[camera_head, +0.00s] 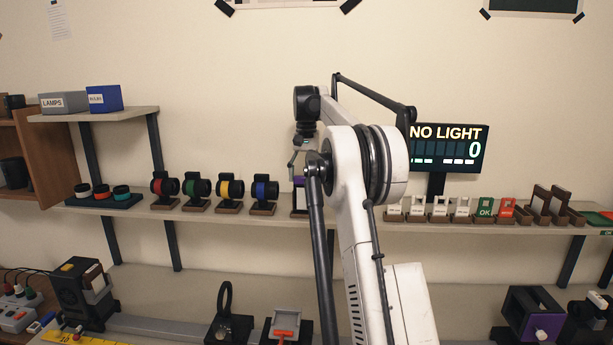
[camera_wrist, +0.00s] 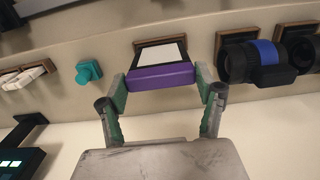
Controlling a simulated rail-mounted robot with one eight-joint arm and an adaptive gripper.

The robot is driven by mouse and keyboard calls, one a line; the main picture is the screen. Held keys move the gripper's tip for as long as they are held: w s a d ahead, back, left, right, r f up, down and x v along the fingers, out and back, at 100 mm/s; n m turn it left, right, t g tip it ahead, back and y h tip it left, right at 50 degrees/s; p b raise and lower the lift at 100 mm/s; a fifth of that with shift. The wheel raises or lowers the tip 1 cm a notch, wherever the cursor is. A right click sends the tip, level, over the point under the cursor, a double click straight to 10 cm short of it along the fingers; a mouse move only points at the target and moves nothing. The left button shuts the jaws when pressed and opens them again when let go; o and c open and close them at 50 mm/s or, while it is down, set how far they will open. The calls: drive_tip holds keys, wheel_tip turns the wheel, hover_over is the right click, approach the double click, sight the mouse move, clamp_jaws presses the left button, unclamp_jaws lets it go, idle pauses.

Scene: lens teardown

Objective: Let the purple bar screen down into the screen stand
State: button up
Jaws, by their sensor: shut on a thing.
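The purple bar screen (camera_wrist: 160,78) has a purple top bar and a white face. In the wrist view it sits between the two green-padded fingers of my gripper (camera_wrist: 161,88), which is shut on the bar. The brown wooden screen stand (camera_wrist: 146,44) shows just past the white face. In the head view a sliver of the screen (camera_head: 299,182) shows left of my arm, at shelf level. My gripper (camera_head: 297,164) is above it, partly hidden. Whether the screen's lower edge is inside the stand or just above it cannot be told.
A blue-ringed lens (camera_wrist: 264,58) on its stand is close to one side of the screen. A teal knob-shaped piece (camera_wrist: 88,71) lies on the other side. A row of small cards (camera_head: 440,208) and a NO LIGHT display (camera_head: 446,147) stand to the right.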

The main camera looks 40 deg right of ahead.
drive_tip(key=shift+f, duration=0.35)
drive_tip(key=o, duration=1.7)
drive_tip(key=shift+c, duration=0.2)
drive_tip(key=shift+r, duration=3.75)
